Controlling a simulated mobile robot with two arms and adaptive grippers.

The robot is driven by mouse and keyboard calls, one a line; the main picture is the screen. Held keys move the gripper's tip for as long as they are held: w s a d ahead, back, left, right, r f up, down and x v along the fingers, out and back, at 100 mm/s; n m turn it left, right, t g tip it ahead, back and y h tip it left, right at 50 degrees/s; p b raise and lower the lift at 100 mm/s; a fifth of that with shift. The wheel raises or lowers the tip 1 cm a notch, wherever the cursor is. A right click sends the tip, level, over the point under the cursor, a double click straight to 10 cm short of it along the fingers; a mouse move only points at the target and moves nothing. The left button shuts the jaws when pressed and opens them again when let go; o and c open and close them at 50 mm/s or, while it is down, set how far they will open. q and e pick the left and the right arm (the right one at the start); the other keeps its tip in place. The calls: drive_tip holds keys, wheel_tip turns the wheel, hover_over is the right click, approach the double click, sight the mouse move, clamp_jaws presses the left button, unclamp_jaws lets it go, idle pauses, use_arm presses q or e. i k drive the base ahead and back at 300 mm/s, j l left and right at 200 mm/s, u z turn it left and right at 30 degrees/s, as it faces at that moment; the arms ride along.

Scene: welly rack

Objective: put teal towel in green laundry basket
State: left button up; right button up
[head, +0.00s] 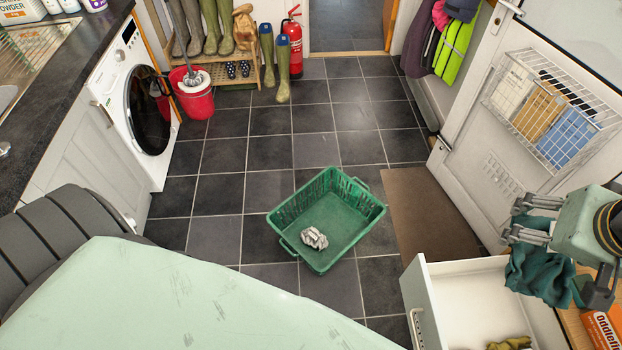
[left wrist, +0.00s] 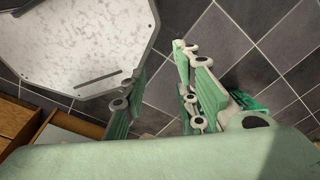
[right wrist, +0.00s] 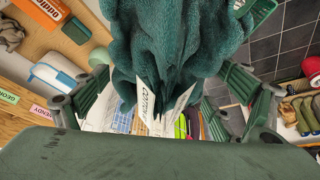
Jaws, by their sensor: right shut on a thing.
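The teal towel (head: 538,275) hangs from my right gripper (head: 532,222), above the back right of the open white drawer. In the right wrist view the towel (right wrist: 180,45) is bunched between the fingers, with a white printed label (right wrist: 152,105) hanging from it. The green laundry basket (head: 372,213) stands on the floor tiles in the middle of the head view, to the left of the towel. A crumpled grey-white cloth (head: 314,238) lies in it. My left gripper (left wrist: 162,98) is open and empty in the left wrist view; the head view does not show its fingers.
The open white drawer (head: 418,290) holds a yellowish item (head: 510,343) and lies between towel and basket. A brown mat (head: 430,215) lies right of the basket. An orange box (head: 603,328) stands at the right edge. Tiles behind the basket are clear.

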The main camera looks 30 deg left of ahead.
sight(337, 220)
drive_tip(key=i+j+u, duration=0.45)
drive_tip(key=j, duration=0.25)
drive_tip(key=i+j+u, duration=0.45)
drive_tip(key=i+j, duration=0.1)
drive_tip(key=i, duration=0.05)
